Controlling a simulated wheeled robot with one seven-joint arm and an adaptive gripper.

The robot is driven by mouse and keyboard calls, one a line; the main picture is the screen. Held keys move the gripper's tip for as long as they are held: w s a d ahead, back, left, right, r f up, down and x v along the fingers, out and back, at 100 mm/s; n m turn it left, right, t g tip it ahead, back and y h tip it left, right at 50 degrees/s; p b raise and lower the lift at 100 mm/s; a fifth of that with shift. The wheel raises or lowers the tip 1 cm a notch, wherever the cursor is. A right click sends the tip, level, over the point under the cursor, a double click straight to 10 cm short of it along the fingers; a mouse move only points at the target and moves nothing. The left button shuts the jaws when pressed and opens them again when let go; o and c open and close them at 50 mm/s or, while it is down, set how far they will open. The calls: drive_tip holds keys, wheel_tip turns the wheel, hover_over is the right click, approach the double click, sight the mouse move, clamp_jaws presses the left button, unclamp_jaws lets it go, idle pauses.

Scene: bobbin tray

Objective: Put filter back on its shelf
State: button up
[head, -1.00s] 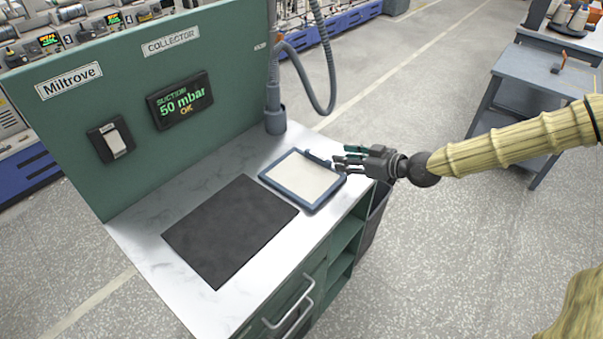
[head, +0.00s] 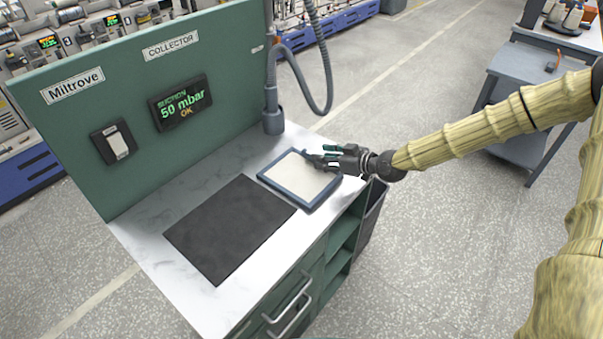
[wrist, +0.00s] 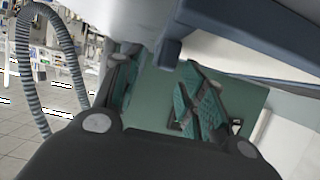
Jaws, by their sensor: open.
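The filter (head: 298,177) is a flat pale panel in a blue-grey frame. It lies on the white marbled worktop (head: 190,288), to the right of the black mat. My gripper (head: 318,159) is at the filter's far right edge in the head view, and its fingers overlap that edge there. In the wrist view my gripper (wrist: 160,95) has its teal-padded fingers apart, with the filter's blue-grey frame (wrist: 235,40) just above them. I cannot tell whether they touch it. Open shelves (head: 340,245) show in the green cabinet under the worktop's right side.
A black mat (head: 228,228) lies left of the filter. A green back panel (head: 70,140) with a suction display (head: 181,101) stands behind. A grey hose (head: 327,75) hangs into a holder at the back corner. A dark bin (head: 372,215) stands beside the cabinet.

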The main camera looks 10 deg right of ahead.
drive_tip(key=shift+x, duration=1.1)
drive_tip(key=shift+r, duration=0.1)
clamp_jaws()
drive_tip(key=shift+r, duration=0.1)
drive_tip(key=shift+r+b, duration=0.6)
drive_tip(key=shift+r, duration=0.9)
drive_tip(key=s+d+r+b, duration=0.2)
drive_tip(key=s+d+b, duration=0.1)
drive_tip(key=s+d, duration=0.6)
drive_tip(key=d, duration=0.3)
drive_tip(key=shift+s+d, duration=0.3)
drive_tip(key=shift+d, duration=0.05)
